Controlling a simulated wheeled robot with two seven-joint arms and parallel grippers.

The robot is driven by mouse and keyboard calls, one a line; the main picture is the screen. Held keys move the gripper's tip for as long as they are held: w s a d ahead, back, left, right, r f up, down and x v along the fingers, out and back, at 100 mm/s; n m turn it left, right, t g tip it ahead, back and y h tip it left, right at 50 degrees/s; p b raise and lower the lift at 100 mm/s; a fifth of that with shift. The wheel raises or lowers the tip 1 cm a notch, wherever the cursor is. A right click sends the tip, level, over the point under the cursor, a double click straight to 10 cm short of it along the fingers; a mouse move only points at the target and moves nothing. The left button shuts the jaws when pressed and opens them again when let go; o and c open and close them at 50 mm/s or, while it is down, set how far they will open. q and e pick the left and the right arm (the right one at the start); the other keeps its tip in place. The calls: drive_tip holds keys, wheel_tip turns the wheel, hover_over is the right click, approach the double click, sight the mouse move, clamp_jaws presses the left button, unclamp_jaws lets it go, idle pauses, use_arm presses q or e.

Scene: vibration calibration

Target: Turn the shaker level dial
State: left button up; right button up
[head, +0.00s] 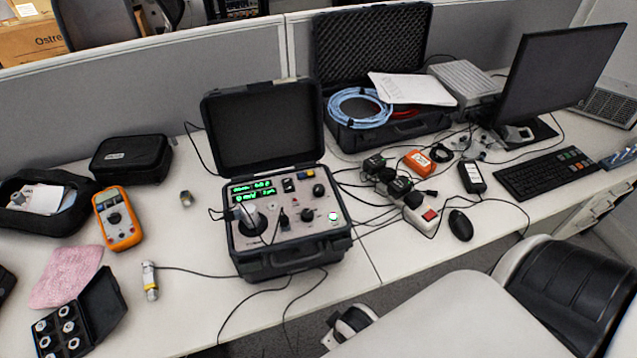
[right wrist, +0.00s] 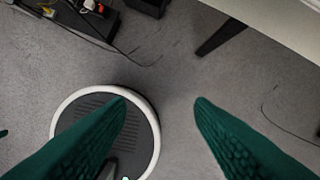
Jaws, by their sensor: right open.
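The shaker unit (head: 290,258) sits in an open black case on the white desk in the head view, its lid raised behind it. Its panel has a lit green display (head: 252,190), switches and a round silver shaker head (head: 250,219) at the left. Black knobs show at the panel's upper right (head: 319,190) and lower middle (head: 307,215); labels are too small to tell which is the level dial. My right gripper (right wrist: 160,103) shows green fingers wide apart in the right wrist view, empty above the grey floor, away from the panel. My left gripper is not in view.
An orange multimeter (head: 118,218), a small sensor on a cable (head: 150,281) and a black case of fittings (head: 101,308) lie left of the unit. Cables and a power strip (head: 421,217) crowd its right. A monitor (head: 557,75) and keyboard (head: 545,174) stand farther right.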

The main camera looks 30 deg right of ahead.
wheel_tip(320, 180, up, 18)
drive_tip(key=w+t, duration=0.1)
drive_tip(key=w+a+r+n+t, duration=0.3)
drive_tip(key=w+r+t, duration=0.9)
drive_tip(key=w+r, duration=0.65)
drive_tip(key=w+a+r+n+t+y, duration=0.4)
drive_tip(key=w+a+r+n+y, duration=0.1)
drive_tip(key=a+r+n+y, duration=0.15)
drive_tip(key=a+r+n+g+y, duration=0.4)
drive_tip(key=a+n+g+y, duration=0.15)
drive_tip(key=n+y, duration=0.5)
drive_tip(key=n+g+h, duration=1.1)
drive_tip(key=g+h, duration=0.3)
drive_tip(key=h, duration=0.3)
approach(319, 188)
wheel_tip(319, 188, down, 8)
drive_tip(key=p, duration=0.3)
drive_tip(key=shift+w+a+r+p, duration=0.1)
drive_tip(key=shift+r+p, duration=0.05)
drive_tip(key=shift+p, duration=0.2)
drive_tip(key=shift+f, duration=0.5)
